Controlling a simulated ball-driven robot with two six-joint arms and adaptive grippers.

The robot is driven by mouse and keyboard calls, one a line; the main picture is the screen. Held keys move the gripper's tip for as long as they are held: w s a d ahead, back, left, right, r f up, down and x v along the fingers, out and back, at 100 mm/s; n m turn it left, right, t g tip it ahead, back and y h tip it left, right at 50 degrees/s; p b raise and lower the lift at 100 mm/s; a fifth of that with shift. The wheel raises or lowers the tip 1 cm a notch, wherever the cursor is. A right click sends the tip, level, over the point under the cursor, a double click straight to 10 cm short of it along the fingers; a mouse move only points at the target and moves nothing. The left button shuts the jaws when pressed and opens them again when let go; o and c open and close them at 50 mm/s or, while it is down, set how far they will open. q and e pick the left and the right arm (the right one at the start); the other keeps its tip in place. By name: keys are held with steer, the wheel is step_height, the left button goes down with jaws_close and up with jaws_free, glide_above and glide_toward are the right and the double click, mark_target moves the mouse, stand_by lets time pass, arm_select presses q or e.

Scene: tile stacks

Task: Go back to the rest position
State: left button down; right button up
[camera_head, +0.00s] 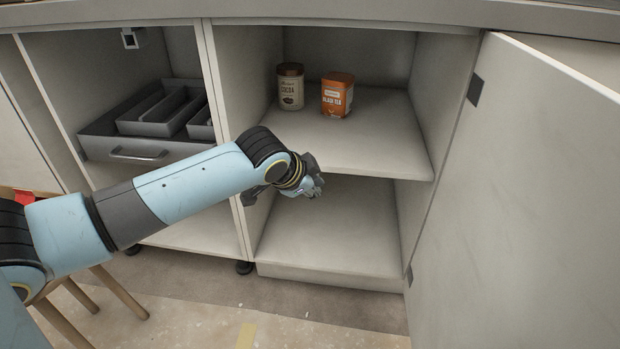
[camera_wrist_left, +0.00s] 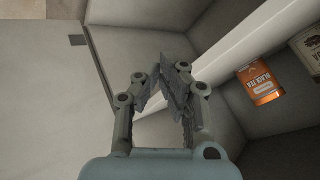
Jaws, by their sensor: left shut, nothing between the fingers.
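My left arm reaches in from the left in the head view. Its gripper (camera_head: 316,186) is in front of the open cabinet, near the front edge of the middle shelf. The left wrist view shows the gripper (camera_wrist_left: 166,75) with its fingers brought together and nothing between them. My right gripper is in neither view.
The tea tin (camera_wrist_left: 259,83) also shows in the wrist view. An open door (camera_head: 530,200) stands at right. A grey drawer (camera_head: 140,148) is at left. The lower compartment (camera_head: 330,235) is empty.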

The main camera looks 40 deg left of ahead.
arm_select(q)
steer(key=shift+s+d+f, duration=0.2)
steer(key=shift+s, duration=0.15)
